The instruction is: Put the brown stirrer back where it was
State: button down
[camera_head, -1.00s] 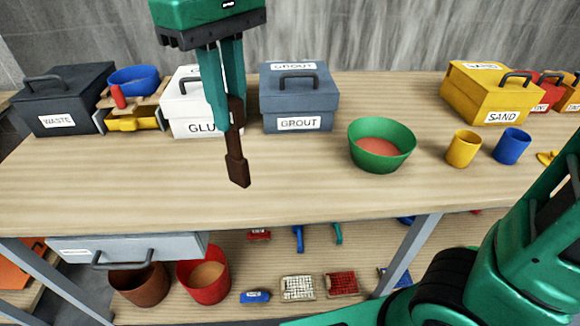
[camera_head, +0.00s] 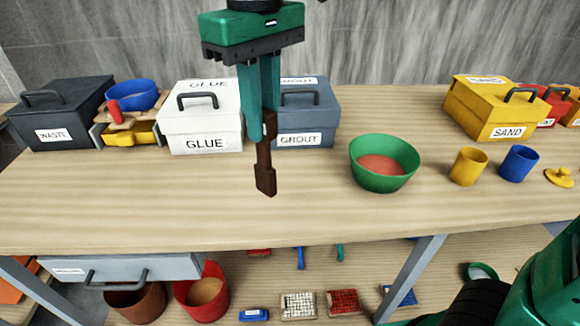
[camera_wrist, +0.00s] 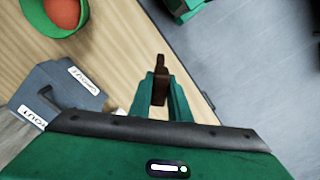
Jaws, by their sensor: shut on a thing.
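The brown stirrer (camera_head: 265,170) hangs upright from my gripper (camera_head: 265,128), with its wide end pointing down above the table (camera_head: 180,215). My gripper is shut on its upper part. In the wrist view the stirrer (camera_wrist: 159,80) sits between the two green fingers of my gripper (camera_wrist: 160,98). The stirrer is apart from the green bowl (camera_head: 383,170), which stands to its right with a reddish filling. The stirrer and fingers hide part of the grey-blue GROUT box (camera_head: 310,115).
A white GLUE box (camera_head: 200,125), a dark WASTE box (camera_head: 60,115) and a yellow SAND box (camera_head: 490,112) stand along the back. A yellow cup (camera_head: 468,167) and blue cup (camera_head: 518,163) stand right of the bowl. The table's front middle is clear.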

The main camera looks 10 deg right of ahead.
jog(key=w+d+f, duration=0.5)
jog(key=w+f, duration=0.4)
jog(key=f, duration=0.1)
jog(key=shift+d+f, duration=0.15)
jog(key=shift+f, duration=0.15)
jog(key=c, duration=1.7)
grip_release()
jog(key=shift+o, duration=0.2)
notch_tip(320, 180, up, 12)
